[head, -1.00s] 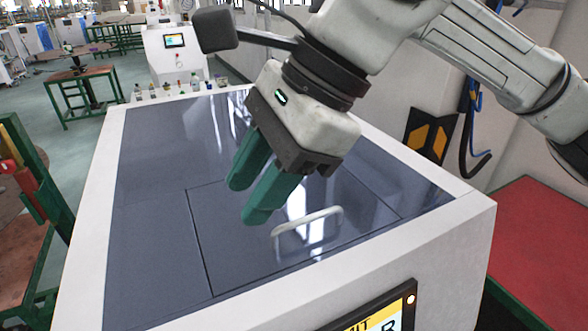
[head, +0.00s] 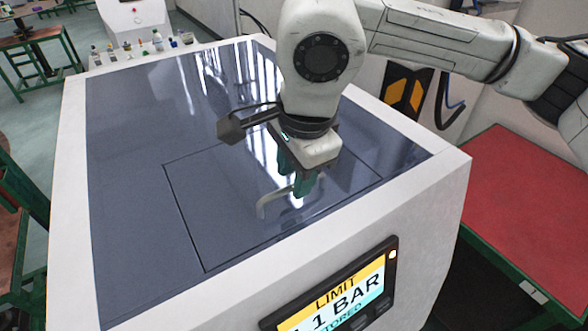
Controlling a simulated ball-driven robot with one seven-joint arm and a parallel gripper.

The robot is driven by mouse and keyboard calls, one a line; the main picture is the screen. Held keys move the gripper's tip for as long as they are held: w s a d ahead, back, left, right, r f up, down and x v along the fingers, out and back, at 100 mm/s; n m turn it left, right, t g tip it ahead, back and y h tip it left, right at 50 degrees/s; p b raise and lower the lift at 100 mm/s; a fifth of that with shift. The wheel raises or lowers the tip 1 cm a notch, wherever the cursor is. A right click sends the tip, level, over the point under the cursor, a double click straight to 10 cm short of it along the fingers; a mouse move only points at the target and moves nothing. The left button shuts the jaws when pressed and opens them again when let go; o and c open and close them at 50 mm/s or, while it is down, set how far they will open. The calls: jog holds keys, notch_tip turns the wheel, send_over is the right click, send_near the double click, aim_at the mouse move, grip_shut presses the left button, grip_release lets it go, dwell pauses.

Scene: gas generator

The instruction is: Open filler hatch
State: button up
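The filler hatch (head: 215,215) is a dark glossy panel, outlined by a thin seam in the machine's top. It lies flush with the surface around it. Its pale bar handle (head: 262,207) stands up near the front edge of the panel. My gripper (head: 297,188) points down at the handle, with its green fingers at the bar. The near finger covers part of the bar and the far finger is mostly hidden. I cannot tell whether the fingers are closed on the bar.
The white machine body (head: 345,235) has a display (head: 345,300) on its front. Several small bottles (head: 140,47) stand along the far edge. A red-topped table (head: 520,225) is at the right. The dark top left of the hatch is clear.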

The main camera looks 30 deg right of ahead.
jog(key=shift+f, duration=0.6)
grip_shut()
jog(key=shift+w, duration=0.1)
